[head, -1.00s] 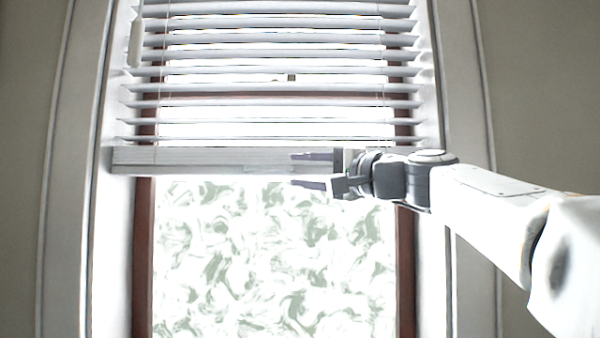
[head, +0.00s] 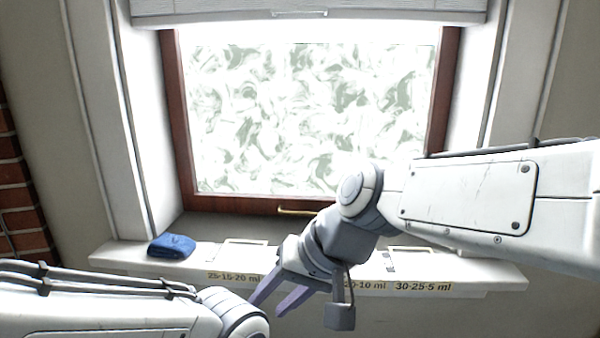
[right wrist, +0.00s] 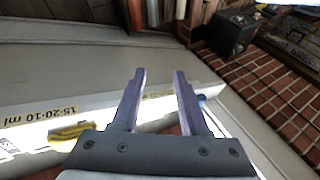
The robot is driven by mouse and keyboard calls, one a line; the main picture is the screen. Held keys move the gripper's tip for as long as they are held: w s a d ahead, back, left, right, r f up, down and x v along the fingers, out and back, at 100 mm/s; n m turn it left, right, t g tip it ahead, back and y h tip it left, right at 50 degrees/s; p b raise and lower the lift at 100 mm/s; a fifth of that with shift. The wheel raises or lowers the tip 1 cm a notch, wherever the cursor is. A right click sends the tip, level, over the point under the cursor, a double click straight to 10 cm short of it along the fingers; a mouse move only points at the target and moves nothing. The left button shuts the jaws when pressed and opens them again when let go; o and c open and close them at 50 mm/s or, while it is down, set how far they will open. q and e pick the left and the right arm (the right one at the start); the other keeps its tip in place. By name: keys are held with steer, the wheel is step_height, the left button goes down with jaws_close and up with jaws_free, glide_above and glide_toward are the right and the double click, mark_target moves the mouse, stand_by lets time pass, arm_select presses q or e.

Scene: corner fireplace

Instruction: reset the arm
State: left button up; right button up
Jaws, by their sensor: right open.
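My right gripper (head: 281,300) is in front of the window sill in the head view, pointing down and to the left. Its two purple-grey fingers are apart with nothing between them. The right wrist view also shows the open fingers (right wrist: 158,95), with part of the sill and wall beyond them. My left arm (head: 130,312) comes in at the lower left of the head view. Its gripper is out of the picture.
The white sill (head: 490,277) carries a folded blue cloth (head: 172,246) and printed volume labels (head: 422,287). A brown-framed window (head: 310,120) with a brass handle (head: 297,211) stands behind, under a raised blind (head: 400,10). Brickwork (head: 22,195) is at the left.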

steer(key=s+d+f+n+g+h+p, duration=0.1)
steer(key=s+d+f+n+g+h, duration=0.2)
steer(key=s+d+f+n+h, duration=0.55)
steer(key=s+r+m+y+p, duration=0.1)
steer(key=s+r+p, duration=0.1)
steer(key=r+p, duration=1.3)
steer(key=s+r+m+y+p, duration=0.1)
steer(key=s+r+y+p, duration=0.1)
steer(key=r+p, duration=1.4)
steer(key=p, duration=0.3)
steer(key=shift+s, duration=0.35)
steer(key=shift+f+m, duration=0.1)
steer(key=shift+m, duration=0.15)
